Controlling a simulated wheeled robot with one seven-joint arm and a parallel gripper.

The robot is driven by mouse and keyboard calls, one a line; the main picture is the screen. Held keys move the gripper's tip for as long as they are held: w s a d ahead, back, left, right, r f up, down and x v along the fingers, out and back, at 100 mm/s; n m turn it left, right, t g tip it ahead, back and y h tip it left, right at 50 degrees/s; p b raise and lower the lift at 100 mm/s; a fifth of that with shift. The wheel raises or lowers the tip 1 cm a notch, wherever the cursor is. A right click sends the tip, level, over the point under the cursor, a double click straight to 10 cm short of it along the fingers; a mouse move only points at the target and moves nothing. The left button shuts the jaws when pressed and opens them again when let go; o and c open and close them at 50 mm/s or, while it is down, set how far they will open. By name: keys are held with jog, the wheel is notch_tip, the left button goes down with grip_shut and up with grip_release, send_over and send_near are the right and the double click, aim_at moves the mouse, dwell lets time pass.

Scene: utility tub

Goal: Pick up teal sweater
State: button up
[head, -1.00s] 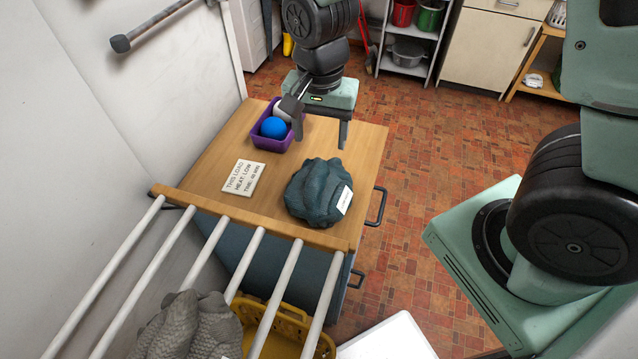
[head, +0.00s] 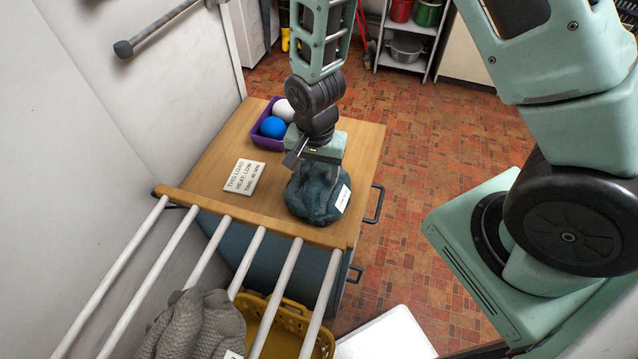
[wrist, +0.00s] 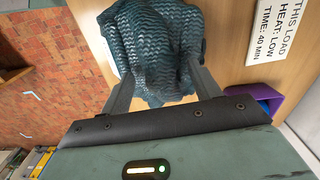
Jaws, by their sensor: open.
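The teal sweater (head: 312,205) is a crumpled knit bundle with a white tag, lying on the wooden top of a cabinet. My gripper (head: 312,172) is over the back part of the sweater and points down at it. In the wrist view the two fingers of my gripper (wrist: 160,82) are apart, with the sweater (wrist: 155,40) beyond and between them. The fingertips are partly hidden against the knit, so I cannot tell if they touch it.
A purple bin (head: 262,140) with a blue ball and a white ball stands behind. A white label card (head: 244,176) lies to the left. White rack bars (head: 240,262) and a grey knit garment (head: 197,325) are in front. The wooden top (head: 215,160) is otherwise mostly clear.

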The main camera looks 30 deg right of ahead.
jog(key=shift+f, duration=0.25)
grip_shut()
jog(key=shift+r, duration=0.15)
